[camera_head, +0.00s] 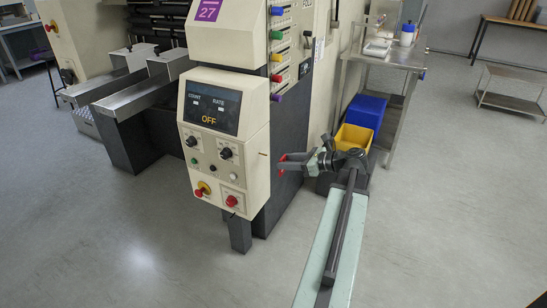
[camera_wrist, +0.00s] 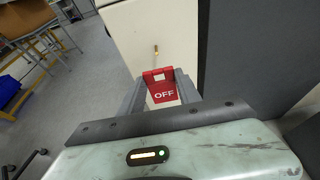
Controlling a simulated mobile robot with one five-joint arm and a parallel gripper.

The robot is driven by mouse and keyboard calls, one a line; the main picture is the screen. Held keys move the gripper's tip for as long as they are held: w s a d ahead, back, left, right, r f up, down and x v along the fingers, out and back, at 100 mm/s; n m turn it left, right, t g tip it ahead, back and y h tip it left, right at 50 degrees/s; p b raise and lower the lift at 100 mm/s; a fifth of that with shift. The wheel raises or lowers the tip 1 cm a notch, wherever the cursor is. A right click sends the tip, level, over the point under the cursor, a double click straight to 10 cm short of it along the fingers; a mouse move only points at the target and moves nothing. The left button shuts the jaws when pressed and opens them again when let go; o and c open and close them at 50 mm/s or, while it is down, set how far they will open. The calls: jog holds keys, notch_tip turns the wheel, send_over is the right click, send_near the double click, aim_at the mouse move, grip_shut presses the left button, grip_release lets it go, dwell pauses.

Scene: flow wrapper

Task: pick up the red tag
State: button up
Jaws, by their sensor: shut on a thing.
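The red tag (camera_wrist: 162,95), with white "OFF" lettering, sits between the two grey fingers of my gripper (camera_wrist: 160,84) in the wrist view. The fingers are shut on it from both sides. In the head view my gripper (camera_head: 291,163) points left toward the side of the cream control box, with a little red showing at its tips. A thin peg (camera_wrist: 156,50) sticks out of the cream panel beyond the tag. The tag appears apart from the peg in the wrist view.
The cream control box (camera_head: 223,160) with knobs and red buttons stands left of my gripper. Yellow (camera_head: 353,138) and blue (camera_head: 366,111) bins sit behind my arm, beside a steel cart (camera_head: 395,59). The floor at the right is open.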

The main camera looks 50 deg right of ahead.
jog(key=s+d, duration=0.2)
jog(key=s, duration=0.8)
notch_tip(320, 180, up, 29)
jog(key=p, duration=2.9)
jog(key=shift+w+d+r, duration=0.15)
jog(key=shift+d, duration=0.05)
